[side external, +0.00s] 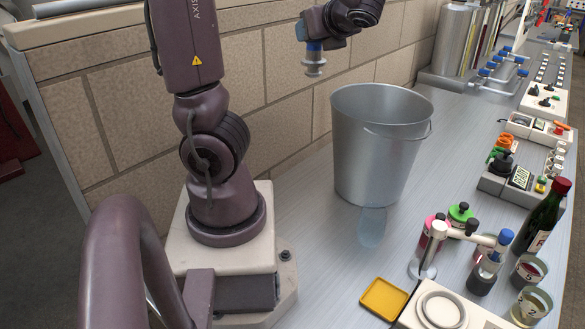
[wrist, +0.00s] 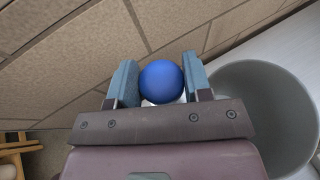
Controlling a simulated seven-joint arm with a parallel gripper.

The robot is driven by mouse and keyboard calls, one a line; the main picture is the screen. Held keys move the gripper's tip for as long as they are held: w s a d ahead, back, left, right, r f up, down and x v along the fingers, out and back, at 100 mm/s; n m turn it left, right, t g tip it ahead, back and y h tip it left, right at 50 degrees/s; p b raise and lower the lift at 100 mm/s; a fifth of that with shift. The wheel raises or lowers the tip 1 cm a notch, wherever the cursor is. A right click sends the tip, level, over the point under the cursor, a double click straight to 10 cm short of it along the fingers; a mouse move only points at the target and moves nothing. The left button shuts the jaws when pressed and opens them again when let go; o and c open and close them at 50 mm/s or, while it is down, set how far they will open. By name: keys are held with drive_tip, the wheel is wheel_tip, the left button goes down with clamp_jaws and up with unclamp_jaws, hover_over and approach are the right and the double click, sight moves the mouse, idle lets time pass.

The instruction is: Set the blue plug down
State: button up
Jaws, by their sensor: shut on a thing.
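The blue plug (wrist: 161,82) shows in the wrist view as a round blue knob between my two fingers, with a bit of white under it. In the side view the plug's pale grey lower part (side external: 314,67) hangs below my gripper (side external: 314,46). My gripper, also in the wrist view (wrist: 160,66), is shut on the plug and holds it in the air near the block wall, to the left of and above the metal bucket (side external: 375,150). The knob is mostly hidden by the fingers in the side view.
The bucket also shows at the right of the wrist view (wrist: 262,75). A pale blue translucent piece (side external: 372,228) is at its foot. A yellow tray (side external: 384,299), a dark bottle (side external: 541,215) and several small items crowd the right. The bench beside the bucket is partly clear.

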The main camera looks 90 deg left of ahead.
drive_tip(key=s+f+n+g, duration=0.1)
drive_tip(key=s, duration=0.4)
drive_tip(key=shift+h, duration=0.3)
drive_tip(key=shift+w+a+f, duration=0.1)
drive_tip(key=shift+w+f, duration=0.1)
drive_tip(key=shift+f, duration=7.45)
drive_tip(key=shift+w+a+f, duration=0.1)
drive_tip(key=shift+w+f, duration=0.05)
drive_tip(key=shift+f, duration=7.45)
drive_tip(key=shift+f, duration=0.15)
drive_tip(key=o, duration=1)
